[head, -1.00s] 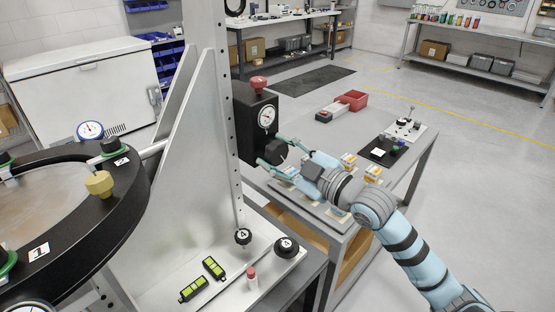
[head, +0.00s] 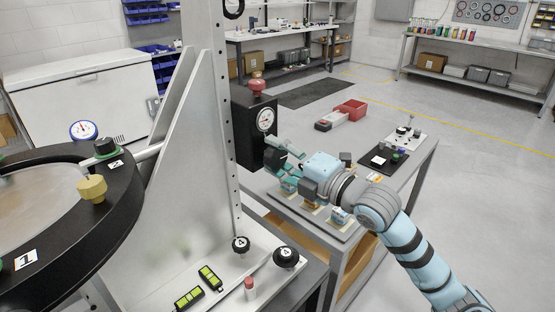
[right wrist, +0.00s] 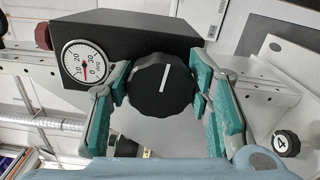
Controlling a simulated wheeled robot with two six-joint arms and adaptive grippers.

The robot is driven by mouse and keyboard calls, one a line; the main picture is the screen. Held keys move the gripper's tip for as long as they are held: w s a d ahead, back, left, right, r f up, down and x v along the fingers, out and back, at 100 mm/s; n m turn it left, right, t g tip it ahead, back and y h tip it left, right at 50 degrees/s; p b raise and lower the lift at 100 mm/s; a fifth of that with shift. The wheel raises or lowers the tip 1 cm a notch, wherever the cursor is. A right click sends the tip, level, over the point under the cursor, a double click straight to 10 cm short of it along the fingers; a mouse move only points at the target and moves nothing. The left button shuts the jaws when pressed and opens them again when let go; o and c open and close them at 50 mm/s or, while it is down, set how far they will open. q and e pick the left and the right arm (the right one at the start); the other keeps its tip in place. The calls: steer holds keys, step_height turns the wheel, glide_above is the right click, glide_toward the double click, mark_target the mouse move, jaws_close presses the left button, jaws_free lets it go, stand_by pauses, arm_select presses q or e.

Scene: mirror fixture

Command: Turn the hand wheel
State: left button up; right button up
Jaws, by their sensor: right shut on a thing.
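The hand wheel (right wrist: 155,95) is a ribbed black knob with a white line, on the front of a black box (right wrist: 135,33). In the right wrist view the white line points nearly straight up. In the head view the hand wheel is partly hidden by my right gripper (head: 275,158). In the right wrist view the two green fingers of the right gripper (right wrist: 160,98) sit on either side of the hand wheel, shut on it. A white dial gauge (right wrist: 86,65) is on the box; it also shows in the head view (head: 265,119). My left gripper is not in view.
The box hangs on an upright metal post (head: 226,130). A black ring (head: 125,205) with a yellow knob (head: 92,188) stands at left.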

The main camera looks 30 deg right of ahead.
steer(key=n, duration=0.4)
steer(key=shift+n+b, duration=0.3)
steer(key=shift+b, duration=0.05)
steer(key=n, duration=0.4)
steer(key=shift+a, duration=0.1)
steer(key=n+b, duration=0.1)
steer(key=n, duration=0.4)
steer(key=shift+a, duration=0.1)
steer(key=shift+s+a+n, duration=0.1)
steer(key=shift+n, duration=1.6)
steer(key=o, duration=1.2)
steer(key=shift+r, duration=0.1)
steer(key=shift+c, duration=0.2)
steer(key=shift+r, duration=0.1)
